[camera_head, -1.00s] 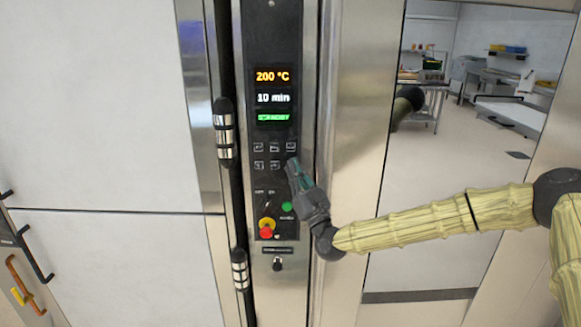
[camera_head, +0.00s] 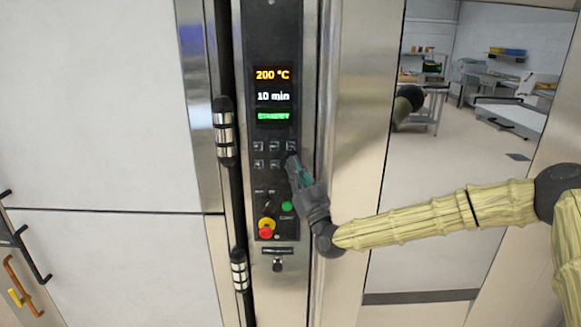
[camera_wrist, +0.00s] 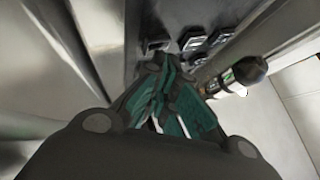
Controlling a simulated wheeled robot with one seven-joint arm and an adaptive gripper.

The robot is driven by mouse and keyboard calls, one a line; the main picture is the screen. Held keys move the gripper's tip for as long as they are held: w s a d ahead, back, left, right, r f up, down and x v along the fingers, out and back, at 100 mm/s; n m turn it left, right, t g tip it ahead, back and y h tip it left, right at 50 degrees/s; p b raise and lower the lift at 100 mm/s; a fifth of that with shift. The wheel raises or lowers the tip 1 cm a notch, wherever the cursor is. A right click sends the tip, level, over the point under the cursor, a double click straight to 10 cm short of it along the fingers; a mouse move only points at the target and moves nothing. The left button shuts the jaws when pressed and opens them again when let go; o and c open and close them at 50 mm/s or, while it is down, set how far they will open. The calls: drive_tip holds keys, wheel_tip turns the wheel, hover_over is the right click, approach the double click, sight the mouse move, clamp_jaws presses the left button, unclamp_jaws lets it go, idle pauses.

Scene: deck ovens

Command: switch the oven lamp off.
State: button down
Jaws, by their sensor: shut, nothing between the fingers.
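The oven's black control panel (camera_head: 272,45) stands upright in the middle of the head view. Its displays read 200 °C, 10 min and a green STANDBY. Two rows of small square buttons (camera_head: 259,147) lie below them, with a green button (camera_head: 287,206), a yellow-and-red knob (camera_head: 266,227) and a dark switch further down. Which control is the lamp's cannot be read. My gripper (camera_head: 291,158) is shut and empty, its tips at the right end of the button rows, covering the lower right button. In the wrist view the fingertips (camera_wrist: 165,68) are close to the buttons (camera_wrist: 194,41); contact cannot be told.
A black-and-steel door handle (camera_head: 224,130) stands just left of the panel, with another handle (camera_head: 239,270) lower down. A steel frame borders the panel on the right. A reflective steel surface (camera_head: 450,180) farther right mirrors a kitchen with tables.

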drive_tip(key=shift+s, duration=0.35)
drive_tip(key=shift+s+b, duration=0.65)
drive_tip(key=shift+s, duration=2.35)
